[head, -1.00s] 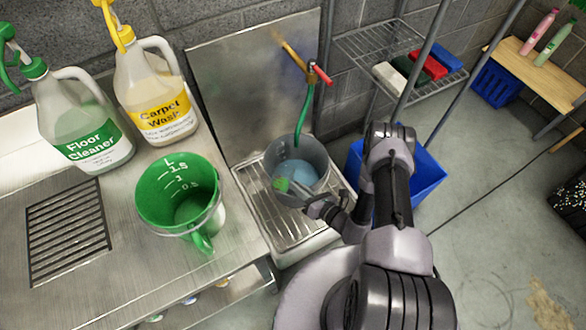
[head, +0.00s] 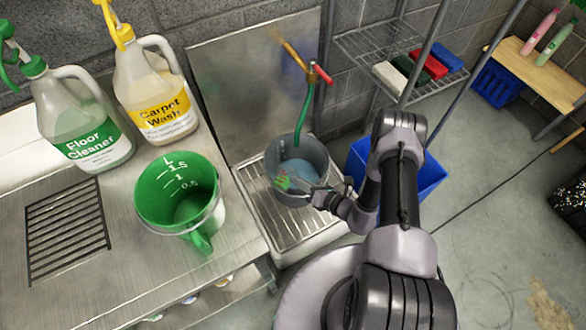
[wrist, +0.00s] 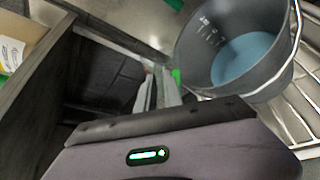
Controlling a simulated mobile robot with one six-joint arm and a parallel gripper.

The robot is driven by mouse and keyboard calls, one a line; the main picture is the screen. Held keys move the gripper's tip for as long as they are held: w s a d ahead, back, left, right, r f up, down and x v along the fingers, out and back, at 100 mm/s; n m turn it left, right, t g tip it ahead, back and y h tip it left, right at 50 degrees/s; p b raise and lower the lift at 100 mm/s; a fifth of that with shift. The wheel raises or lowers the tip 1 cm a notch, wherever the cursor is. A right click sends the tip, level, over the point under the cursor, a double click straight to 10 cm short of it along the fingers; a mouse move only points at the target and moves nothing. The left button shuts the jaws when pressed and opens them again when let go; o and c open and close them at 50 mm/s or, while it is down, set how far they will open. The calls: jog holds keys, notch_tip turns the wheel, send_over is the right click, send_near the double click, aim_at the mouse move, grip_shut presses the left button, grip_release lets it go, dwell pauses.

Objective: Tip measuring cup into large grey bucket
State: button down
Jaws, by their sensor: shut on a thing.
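The large grey bucket (head: 316,154) stands upright on a metal drain grate and holds blue liquid. Its rim and inner scale marks show at right in the wrist view (wrist: 192,62). My gripper (head: 304,187) reaches over the bucket's near side from the right. It is shut on a small green measuring cup (head: 282,181), which is over the bucket opening and looks tilted. Only a sliver of green cup shows at the fingertips in the wrist view (wrist: 176,76). I cannot tell whether anything is pouring from it.
A green marked bucket (head: 152,208) stands on the steel counter to the left. Behind it are the floor cleaner jug (head: 88,125) and carpet wash jug (head: 150,95). A tap with a green hose (head: 304,105) rises behind the grey bucket. A blue bin (head: 432,172) is at right.

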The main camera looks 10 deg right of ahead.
jog(key=shift+w+d+f+m+g+y+b, duration=0.4)
jog(key=shift+w+m+g+b, duration=0.15)
jog(key=shift+m, duration=0.45)
dwell(0.9)
jog(key=shift+w+d+f+m+g+b, duration=0.35)
jog(key=shift+m+g+b, duration=0.25)
jog(key=shift+b, duration=0.35)
jog(key=shift+w+d+r+m+g+y+b, duration=0.2)
jog(key=shift+w+d+m+b, duration=0.1)
jog(key=shift+w+b, duration=0.15)
jog(key=shift+w+d+r+m+g+y+b, duration=0.2)
jog(key=shift+w+d+b, duration=0.1)
jog(key=shift+w, duration=0.2)
dwell(0.6)
jog(key=shift+w+d+r+m+g+b, duration=0.25)
jog(key=shift+w+m+b, duration=0.15)
jog(key=shift+m+b, duration=0.1)
dwell(0.8)
jog(key=s+a+n+t+h+p, duration=0.2)
jog(key=s+a+n+t+p, duration=0.2)
jog(key=s+n+p, duration=0.15)
jog(key=s+a+f+n+t+b, duration=0.3)
jog(key=s+f+n+t+b, duration=0.1)
jog(key=f+n, duration=0.3)
notch_tip(320, 180, down, 2)
jog(key=shift+s+a+f+y+b, duration=0.15)
jog(key=shift+s+a+y+b, duration=0.2)
jog(key=shift+s+b, duration=0.2)
